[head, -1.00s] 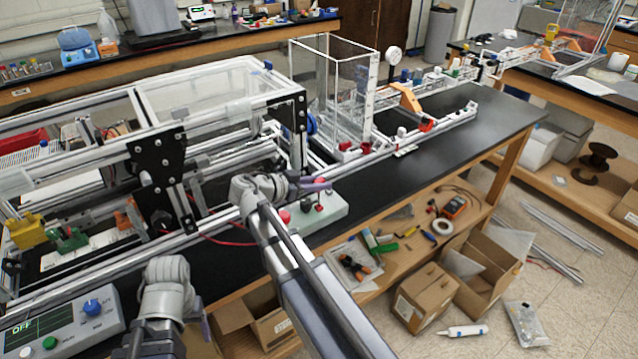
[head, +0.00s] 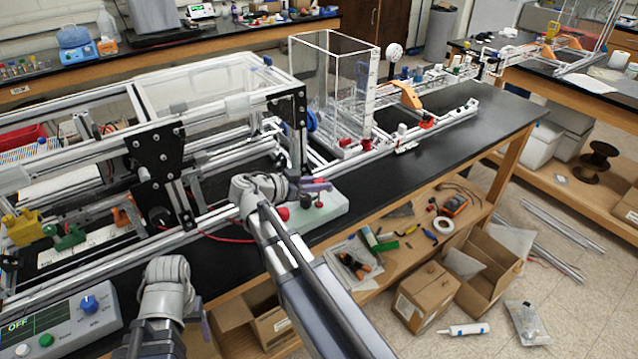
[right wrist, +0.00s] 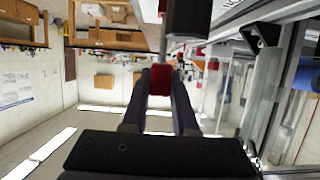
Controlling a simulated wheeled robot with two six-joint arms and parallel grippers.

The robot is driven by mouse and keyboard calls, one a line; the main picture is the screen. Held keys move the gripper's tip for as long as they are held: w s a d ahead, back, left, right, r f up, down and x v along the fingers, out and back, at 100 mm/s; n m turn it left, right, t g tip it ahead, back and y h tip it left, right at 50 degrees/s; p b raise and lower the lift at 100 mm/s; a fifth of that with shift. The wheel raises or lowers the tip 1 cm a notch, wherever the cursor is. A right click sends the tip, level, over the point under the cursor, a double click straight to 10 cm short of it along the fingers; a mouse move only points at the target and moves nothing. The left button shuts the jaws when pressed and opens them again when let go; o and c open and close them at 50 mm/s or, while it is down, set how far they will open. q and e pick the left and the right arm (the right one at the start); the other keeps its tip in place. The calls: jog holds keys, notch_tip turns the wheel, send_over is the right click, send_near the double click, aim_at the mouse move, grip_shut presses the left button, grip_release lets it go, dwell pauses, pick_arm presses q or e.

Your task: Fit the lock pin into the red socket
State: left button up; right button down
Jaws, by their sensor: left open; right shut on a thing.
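My right gripper (head: 314,187) is over the pale block (head: 332,207) at the bench's front edge. In the right wrist view its dark fingers (right wrist: 160,82) are shut on a red piece (right wrist: 160,80), which looks like the head of the lock pin; its lower end is not clear. A red knob (head: 283,213) sits by the block's left end. Small red parts (head: 367,146) stand on the frame behind; I cannot tell which red part is the socket. My left arm shows at the lower left, but its fingers are hidden.
A metal extrusion frame (head: 200,218) runs along the bench on the left, with a red cable below it. A clear box (head: 335,85) stands behind the block. Bare black bench top (head: 440,150) lies to the right. A control box (head: 60,315) is at lower left.

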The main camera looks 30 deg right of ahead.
jog(key=shift+f+b, duration=0.5)
jog(key=shift+f, duration=0.05)
jog(key=c, duration=0.6)
grip_release()
jog(key=p+v, duration=0.2)
jog(key=v, duration=0.4)
jog(key=shift+a+r, duration=0.25)
jog(key=shift+a+r+p, duration=0.1)
jog(key=shift+a+p, duration=0.3)
jog(key=shift+a, duration=0.2)
jog(key=shift+s, duration=0.1)
